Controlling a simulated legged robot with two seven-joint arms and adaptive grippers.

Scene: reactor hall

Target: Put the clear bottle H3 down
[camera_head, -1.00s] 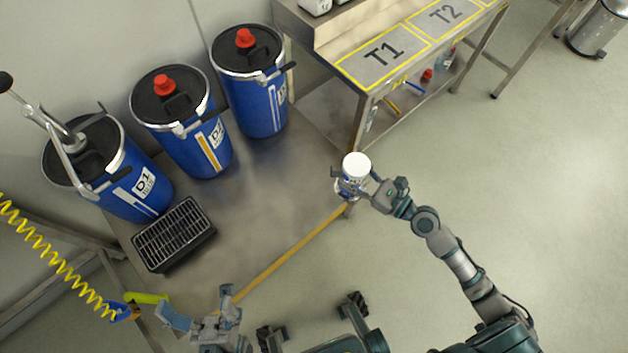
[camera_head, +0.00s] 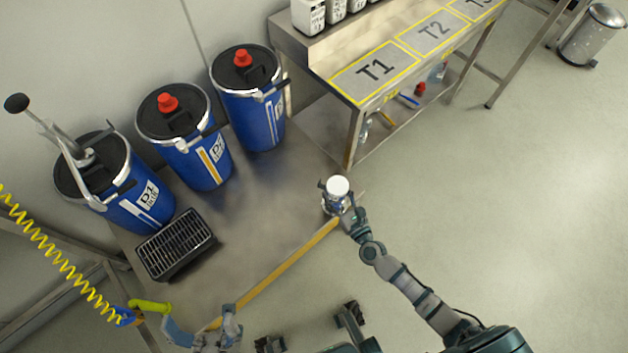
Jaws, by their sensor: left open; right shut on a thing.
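A small bottle with a white cap (camera_head: 338,187) is in my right gripper (camera_head: 343,212), which is shut on it. A blue-marked label shows below the cap; I cannot read whether it is H3. The bottle looks upright, over the right end of the metal platform near its yellow front edge. I cannot tell whether its base touches anything. My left gripper (camera_head: 204,328) is open and empty at the bottom left, by the near end of the yellow edge.
A steel table (camera_head: 345,68) with marked areas T1 and T2 stands at the upper right. A yellow coiled hose (camera_head: 52,262) hangs left.

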